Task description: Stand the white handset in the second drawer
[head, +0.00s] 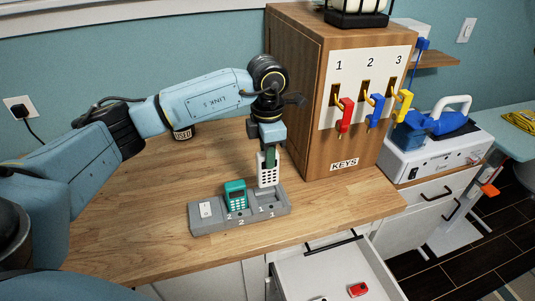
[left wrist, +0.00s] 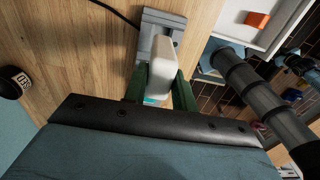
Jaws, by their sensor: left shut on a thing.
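The white handset (head: 267,175) is upright, its keypad facing the head camera. My left gripper (head: 268,157) is shut on its upper part from above; the left wrist view shows the white back or top of the handset (left wrist: 160,65) between the green fingers. My right gripper is not in view.
A teal handset (head: 236,195) stands in the dock, left of the white one. The wooden key cabinet (head: 300,95) with red, blue and yellow keys stands close behind right. A red object (head: 357,289) lies in the open drawer.

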